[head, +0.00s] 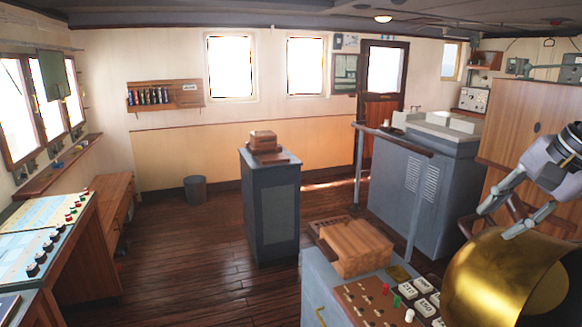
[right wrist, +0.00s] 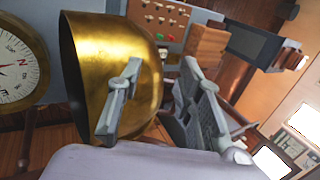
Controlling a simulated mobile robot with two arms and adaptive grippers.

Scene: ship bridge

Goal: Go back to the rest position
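My right gripper (head: 502,214) comes in from the right edge in the head view, over a large shiny brass hood (head: 492,285). In the right wrist view its two fingers (right wrist: 160,78) are spread apart, with nothing seen held between them. The brass hood (right wrist: 105,70) fills much of the left of that view, behind one finger; whether the finger touches it I cannot tell. My left gripper is not in view.
A grey console (head: 316,290) with a wooden block, buttons and switches stands beside the hood. A compass dial (right wrist: 15,70) lies beyond the hood. A grey pedestal (head: 270,210) stands mid-room, a wooden cabinet (head: 510,120) at right. The dark floor (head: 190,265) is clear at left centre.

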